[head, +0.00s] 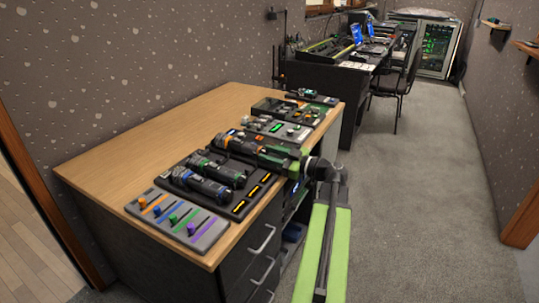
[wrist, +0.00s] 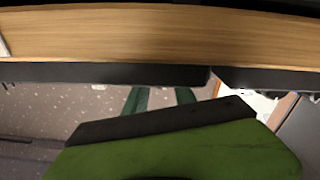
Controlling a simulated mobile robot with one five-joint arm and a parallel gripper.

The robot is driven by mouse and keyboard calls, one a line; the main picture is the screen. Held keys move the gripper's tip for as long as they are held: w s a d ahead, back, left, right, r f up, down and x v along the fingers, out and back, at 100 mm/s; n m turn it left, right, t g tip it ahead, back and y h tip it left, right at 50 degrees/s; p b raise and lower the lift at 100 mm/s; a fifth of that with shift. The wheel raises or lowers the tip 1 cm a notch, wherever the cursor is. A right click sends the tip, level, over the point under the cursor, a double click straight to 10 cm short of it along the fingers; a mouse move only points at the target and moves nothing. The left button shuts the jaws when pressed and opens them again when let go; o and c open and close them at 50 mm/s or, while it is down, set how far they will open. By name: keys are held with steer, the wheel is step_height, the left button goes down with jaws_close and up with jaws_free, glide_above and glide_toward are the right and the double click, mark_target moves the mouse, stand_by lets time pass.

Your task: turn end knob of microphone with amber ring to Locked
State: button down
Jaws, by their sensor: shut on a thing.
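The microphone with the amber ring (head: 226,141) lies in a dark tray (head: 240,206) on the wooden desk, the farthest of the microphones in that tray. Its dark body points right, toward the desk's front edge. My gripper (head: 272,157) reaches in from the right and is shut at that end of it. The end knob is hidden by the jaws, so its setting cannot be read. In the wrist view, the green and dark body of my gripper fills the lower part, below the desk edge; the microphone cannot be made out there.
Microphones with a green ring (head: 217,168) and a blue ring (head: 196,184) lie nearer in the same tray. A grey fader panel (head: 178,220) sits at the near corner. More panels (head: 278,129) stand behind. Drawers are below; the desk's left part is bare.

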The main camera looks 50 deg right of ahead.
steer(key=m, duration=0.5)
steer(key=shift+d+m, duration=0.1)
steer(key=shift+m, duration=0.3)
stand_by(0.4)
steer(key=c, duration=1.3)
jaws_free()
steer(key=v, duration=1.7)
steer(key=shift+s+d, duration=0.1)
steer(key=shift+s, duration=0.05)
